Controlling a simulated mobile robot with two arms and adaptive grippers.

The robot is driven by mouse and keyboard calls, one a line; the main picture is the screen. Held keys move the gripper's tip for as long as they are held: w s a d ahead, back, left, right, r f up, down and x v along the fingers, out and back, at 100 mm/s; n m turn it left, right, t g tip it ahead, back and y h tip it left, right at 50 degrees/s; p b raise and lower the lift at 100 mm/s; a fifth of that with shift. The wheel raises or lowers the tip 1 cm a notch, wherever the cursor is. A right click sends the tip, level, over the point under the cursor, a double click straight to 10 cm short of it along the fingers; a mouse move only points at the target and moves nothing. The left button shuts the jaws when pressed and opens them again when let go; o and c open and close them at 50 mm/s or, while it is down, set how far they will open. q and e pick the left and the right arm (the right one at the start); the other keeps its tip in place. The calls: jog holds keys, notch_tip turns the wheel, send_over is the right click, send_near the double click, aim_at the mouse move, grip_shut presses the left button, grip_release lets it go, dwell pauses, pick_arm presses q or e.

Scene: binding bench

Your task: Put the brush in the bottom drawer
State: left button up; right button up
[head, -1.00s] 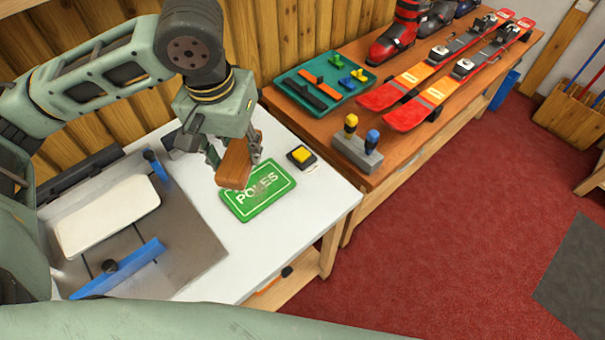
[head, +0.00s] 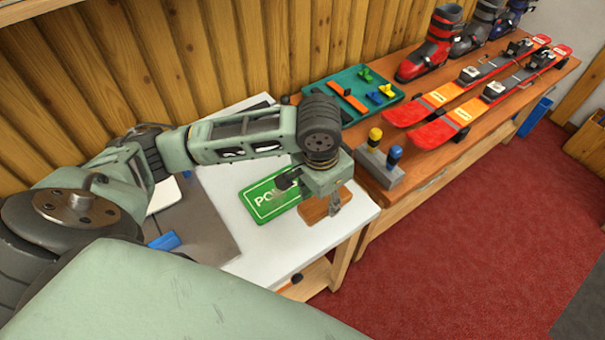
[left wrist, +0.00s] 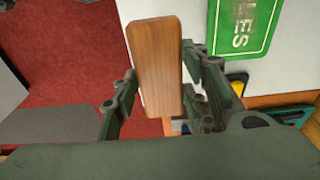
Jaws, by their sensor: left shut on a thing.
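The brush (head: 316,208) shows as a brown wooden block. My left gripper (head: 324,203) is shut on it and holds it over the front right part of the white bench top, beside the green sign. In the left wrist view, the brush (left wrist: 158,65) sits between the two fingers of the left gripper (left wrist: 160,100). Its bristles are not visible. Wooden framing (head: 318,274) shows under the white bench top, but I cannot make out a bottom drawer there. My right gripper is not in view.
The green sign (head: 262,204) lies on the white bench top (head: 225,185). A grey block with yellow and blue handled tools (head: 380,168) stands on the brown bench, with a teal tray (head: 395,98), skis (head: 447,128) and boots (head: 428,52). Red floor (head: 430,260) is open at right.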

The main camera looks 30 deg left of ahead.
pick_arm(q)
jog(key=a+f, duration=0.1)
jog(key=a, duration=0.2)
jog(key=a+f, duration=0.1)
jog(key=shift+a+f, duration=0.25)
jog(key=shift+f, duration=0.1)
jog(key=shift+f+p, duration=0.4)
jog(key=shift+f, duration=1.6)
jog(key=shift+f, duration=0.1)
jog(key=o, duration=1.4)
jog(key=shift+c, duration=0.2)
